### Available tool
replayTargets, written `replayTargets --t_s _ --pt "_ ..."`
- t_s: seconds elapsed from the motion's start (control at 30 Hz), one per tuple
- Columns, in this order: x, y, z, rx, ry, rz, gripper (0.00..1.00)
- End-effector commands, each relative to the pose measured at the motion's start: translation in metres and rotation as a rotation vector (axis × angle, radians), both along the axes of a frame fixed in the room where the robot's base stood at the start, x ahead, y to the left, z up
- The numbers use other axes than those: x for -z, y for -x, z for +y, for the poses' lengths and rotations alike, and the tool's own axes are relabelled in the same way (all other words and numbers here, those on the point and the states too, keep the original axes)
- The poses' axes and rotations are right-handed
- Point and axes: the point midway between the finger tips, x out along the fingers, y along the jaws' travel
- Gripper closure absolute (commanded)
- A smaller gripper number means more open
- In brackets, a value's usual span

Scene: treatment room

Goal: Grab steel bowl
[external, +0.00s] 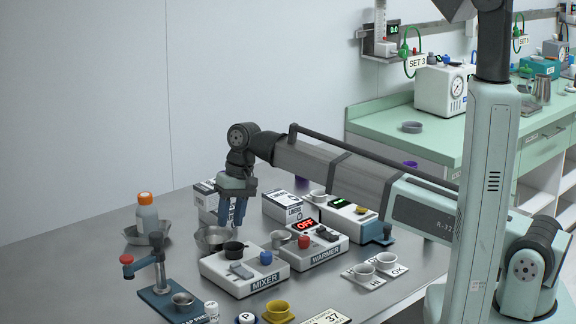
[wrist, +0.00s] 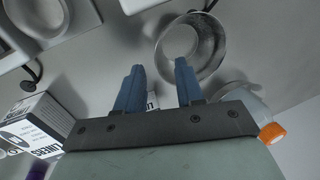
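A steel bowl (external: 207,238) stands on the metal table behind the mixer. It also shows in the wrist view (wrist: 221,45), up and to the right of my fingers. My gripper (external: 231,214) points down above the table, a little above and to the right of this bowl in the external view. In the wrist view my gripper (wrist: 159,68) has its two blue fingers apart with nothing held between them. The right fingertip overlaps the bowl's near edge in the picture; I cannot tell whether they touch. A second steel bowl (external: 132,238) holds an orange-capped bottle (external: 147,218).
The mixer (external: 262,287) with a dark cup (external: 234,249) stands in front of the bowl. The warmer (external: 325,254) and labelled boxes (external: 283,205) are to the right. A blue press stand (external: 160,270) stands at the front left. The table's far left is clear.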

Motion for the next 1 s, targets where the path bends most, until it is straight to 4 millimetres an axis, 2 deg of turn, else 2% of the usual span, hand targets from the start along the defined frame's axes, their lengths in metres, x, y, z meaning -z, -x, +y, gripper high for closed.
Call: replayTargets --t_s 0.3,0.6,1.0 --pt "0.038 0.005 0.006 0.0 0.001 0.0 0.63" --pt "0.042 0.005 0.007 0.0 0.0 0.0 0.64" --pt "0.042 0.005 0.007 0.0 0.0 0.0 1.0"
